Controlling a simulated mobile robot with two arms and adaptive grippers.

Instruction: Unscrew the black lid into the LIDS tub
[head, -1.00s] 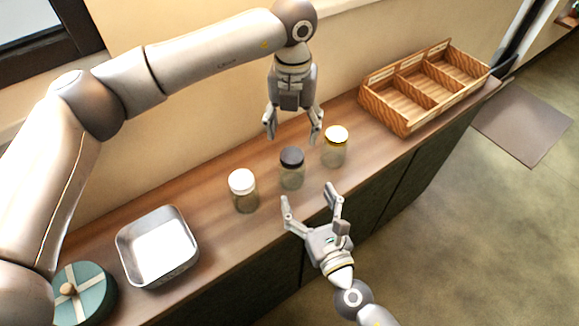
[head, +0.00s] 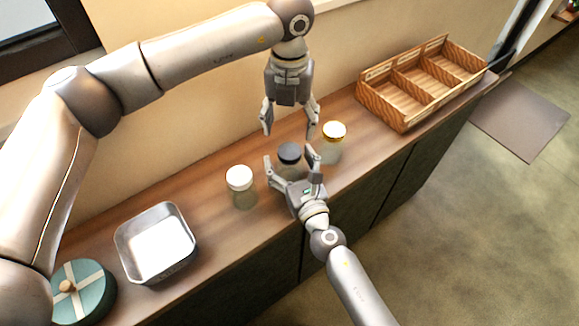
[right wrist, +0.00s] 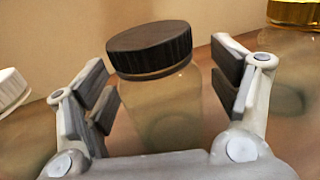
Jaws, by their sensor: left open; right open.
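The jar with the black lid (head: 289,153) stands upright on the counter between two other jars. In the right wrist view its black lid (right wrist: 150,47) sits on a clear glass body (right wrist: 160,105). My right gripper (head: 291,161) is open, with its fingers on either side of the jar's glass body below the lid. In the right wrist view gaps show between the pads and the glass. My left gripper (head: 290,127) is open and empty, pointing down above and behind the black lid.
A white-lidded jar (head: 240,187) stands to the left and a gold-lidded jar (head: 332,141) to the right, both close by. A wooden three-compartment crate (head: 402,121) is at the right. A round teal box (head: 84,291) sits at the counter's left end.

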